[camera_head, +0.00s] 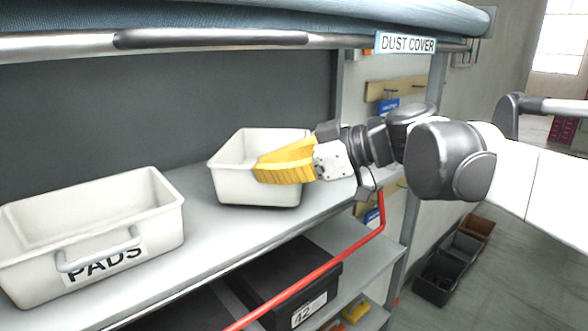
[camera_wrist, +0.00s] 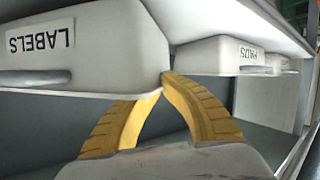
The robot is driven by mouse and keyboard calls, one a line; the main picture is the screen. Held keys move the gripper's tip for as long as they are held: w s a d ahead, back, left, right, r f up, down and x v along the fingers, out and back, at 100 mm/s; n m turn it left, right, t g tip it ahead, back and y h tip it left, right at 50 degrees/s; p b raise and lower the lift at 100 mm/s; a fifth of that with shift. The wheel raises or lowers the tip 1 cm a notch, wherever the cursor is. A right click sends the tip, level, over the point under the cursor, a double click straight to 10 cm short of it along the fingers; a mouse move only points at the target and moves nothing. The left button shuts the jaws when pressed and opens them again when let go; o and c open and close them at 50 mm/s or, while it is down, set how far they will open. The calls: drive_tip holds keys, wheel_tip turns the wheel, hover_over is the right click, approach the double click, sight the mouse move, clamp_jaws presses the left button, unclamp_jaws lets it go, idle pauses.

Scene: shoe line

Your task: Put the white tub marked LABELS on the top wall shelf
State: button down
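The white tub marked LABELS (camera_wrist: 105,42) shows in the wrist view, where its print is upside down and a handle lies beside the label. In the head view the white tub (camera_head: 235,188) stands upright on the grey shelf board, and its label cannot be seen. My gripper (camera_head: 262,168) reaches in from the right, its yellow fingers across the tub's front right rim. In the wrist view my gripper (camera_wrist: 164,86) has its fingertips close together at the tub's rim corner, one partly hidden behind the wall. It appears shut on that wall.
A white tub marked PADS (camera_head: 160,238) stands left on the same shelf board (camera_head: 185,262). A red bar (camera_head: 300,284) runs below its front edge. A black box (camera_head: 285,268) sits on the lower shelf. A rolled blue cover (camera_head: 250,18) and rail hang above.

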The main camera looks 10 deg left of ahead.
drive_tip(key=shift+w+d+f, duration=0.1)
drive_tip(key=shift+f, duration=0.65)
drive_tip(key=c, duration=1.6)
unclamp_jaws()
drive_tip(key=b+v, duration=0.3)
drive_tip(key=v, duration=0.9)
drive_tip(key=s+d+f+m+t+h, duration=0.1)
drive_tip(key=s+d+f+m+h, duration=0.3)
drive_tip(key=f, duration=0.6)
drive_tip(key=s+d+f+m+t+h, duration=0.2)
drive_tip(key=s+d+f+m+h, duration=0.2)
drive_tip(key=d+f+m, duration=0.4)
drive_tip(key=s+d+f+m+t+h, duration=0.1)
drive_tip(key=s+d+f+m+h, duration=0.3)
drive_tip(key=d+f, duration=0.5)
drive_tip(key=shift+s+d+f+m+t+h, duration=0.1)
drive_tip(key=shift+s+f+m+t+h, duration=0.1)
drive_tip(key=shift+f+m+h, duration=0.45)
drive_tip(key=shift+s+f+m+t+h, duration=0.2)
drive_tip(key=shift+f+m, duration=0.25)
drive_tip(key=shift+f, duration=0.55)
